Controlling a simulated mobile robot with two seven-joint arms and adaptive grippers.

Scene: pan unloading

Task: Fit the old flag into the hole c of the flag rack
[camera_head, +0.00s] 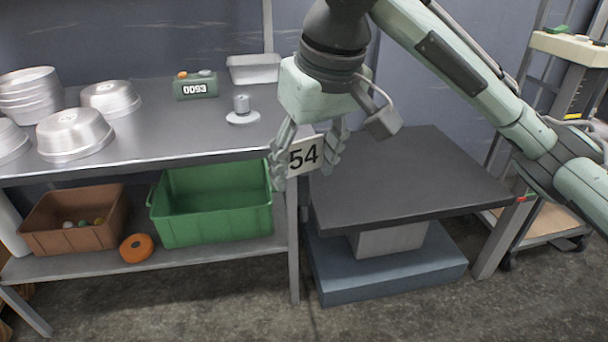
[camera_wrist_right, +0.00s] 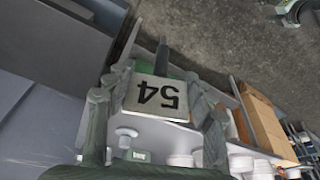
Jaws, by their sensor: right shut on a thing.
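A white plate with the black number 54 (camera_head: 304,155), the only flag-like thing I see, is between the fingers of my right gripper (camera_head: 306,166). The gripper is shut on it, above the gap between the metal bench and the dark platform. In the right wrist view the plate (camera_wrist_right: 157,97) shows with its number upside down, between the two fingers (camera_wrist_right: 160,92). I cannot make out a flag rack or a hole marked c in either view. My left gripper is not in view.
The metal bench (camera_head: 160,125) holds upturned pans (camera_head: 75,134), a green counter reading 0093 (camera_head: 195,87), a small knobbed disc (camera_head: 242,115) and a metal tray (camera_head: 254,69). Brown (camera_head: 75,220) and green bins (camera_head: 215,215) stand below. The dark platform (camera_head: 420,180) is bare.

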